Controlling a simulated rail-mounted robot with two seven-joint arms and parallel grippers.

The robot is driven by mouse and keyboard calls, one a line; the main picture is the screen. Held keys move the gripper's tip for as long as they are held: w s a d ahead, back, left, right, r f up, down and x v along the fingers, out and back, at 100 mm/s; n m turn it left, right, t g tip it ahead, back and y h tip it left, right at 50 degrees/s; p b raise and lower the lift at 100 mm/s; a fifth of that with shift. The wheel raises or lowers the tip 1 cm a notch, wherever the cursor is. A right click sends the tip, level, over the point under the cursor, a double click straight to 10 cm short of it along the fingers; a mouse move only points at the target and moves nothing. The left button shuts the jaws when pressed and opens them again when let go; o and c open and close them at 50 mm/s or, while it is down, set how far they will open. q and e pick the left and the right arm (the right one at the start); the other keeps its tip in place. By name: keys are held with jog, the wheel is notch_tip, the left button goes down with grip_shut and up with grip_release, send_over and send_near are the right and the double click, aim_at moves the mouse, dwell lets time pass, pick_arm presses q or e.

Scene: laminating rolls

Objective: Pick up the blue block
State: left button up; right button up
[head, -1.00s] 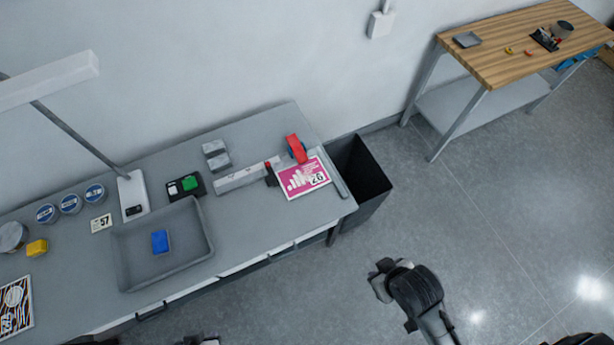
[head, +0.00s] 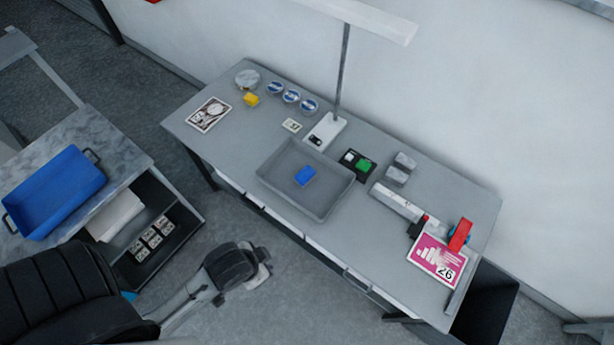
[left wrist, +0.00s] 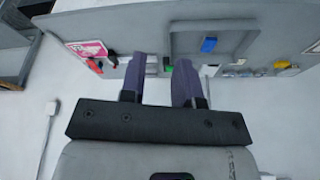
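The blue block (head: 305,176) lies flat in the grey tray (head: 333,206) on the grey workbench. It also shows in the left wrist view (left wrist: 208,45), where the bench appears upside down, inside the tray (left wrist: 243,51). My left arm reaches in from the lower left in the head view, its end in front of the bench and apart from the tray. In the left wrist view my left gripper (left wrist: 168,68) has its two fingers apart with nothing held between them. The block is beyond the fingers, to their right. My right gripper is not in view.
A lamp (head: 325,131) stands behind the tray, beside a black holder with a green block (head: 366,165). Round tins (head: 291,96) and a yellow block (head: 251,99) sit left. A trimmer with a pink card (head: 437,259) is right. A blue tray (head: 62,185) is on another table.

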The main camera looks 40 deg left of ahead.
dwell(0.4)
pick_arm(q)
jog(key=o, duration=1.1)
